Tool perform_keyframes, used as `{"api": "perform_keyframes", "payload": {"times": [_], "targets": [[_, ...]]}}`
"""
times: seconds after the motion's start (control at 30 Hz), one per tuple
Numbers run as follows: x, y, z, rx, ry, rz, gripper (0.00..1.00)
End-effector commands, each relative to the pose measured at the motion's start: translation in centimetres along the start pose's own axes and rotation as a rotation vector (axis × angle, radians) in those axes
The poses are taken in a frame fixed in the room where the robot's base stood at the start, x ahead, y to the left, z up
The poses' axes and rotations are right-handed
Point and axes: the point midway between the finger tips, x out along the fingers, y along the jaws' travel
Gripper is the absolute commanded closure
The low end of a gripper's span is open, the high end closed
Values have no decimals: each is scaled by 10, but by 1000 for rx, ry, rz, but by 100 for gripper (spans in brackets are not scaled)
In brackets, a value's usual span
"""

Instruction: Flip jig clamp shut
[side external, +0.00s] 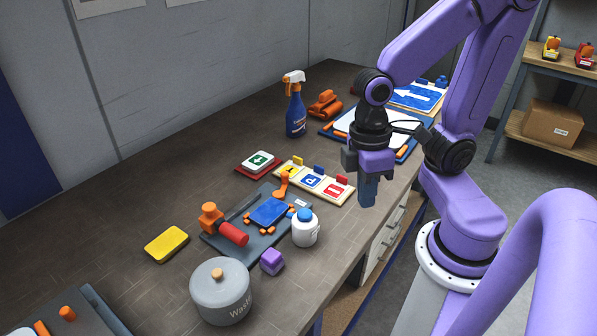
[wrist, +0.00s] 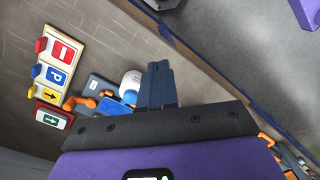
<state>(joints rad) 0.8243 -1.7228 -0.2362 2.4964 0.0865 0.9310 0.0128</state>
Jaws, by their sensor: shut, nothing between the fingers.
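The jig (side external: 216,243) is a dark grey plate on the bench, with a blue sign blank (side external: 268,212) between orange stops. The clamp, with an orange body (side external: 209,217) and a red handle (side external: 233,234), sits at the jig's left end. The handle lies low, pointing down and right; I cannot tell the clamp's locking state. In the wrist view part of the jig (wrist: 99,86) shows beyond my fingers; the red handle is not visible there. My gripper (side external: 368,193) is shut and empty, pointing down near the bench's right edge, right of the jig and apart from it.
A white bottle with a blue cap (side external: 305,229) stands at the jig's right edge. A spray bottle (side external: 295,112) stands farther back.

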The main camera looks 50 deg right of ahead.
Motion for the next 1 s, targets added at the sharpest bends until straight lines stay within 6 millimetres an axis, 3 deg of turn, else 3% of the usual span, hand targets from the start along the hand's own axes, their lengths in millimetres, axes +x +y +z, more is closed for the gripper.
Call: {"api": "perform_keyframes", "payload": {"times": [1.0], "targets": [[21,75,-30,1007,-169,-372,100]]}}
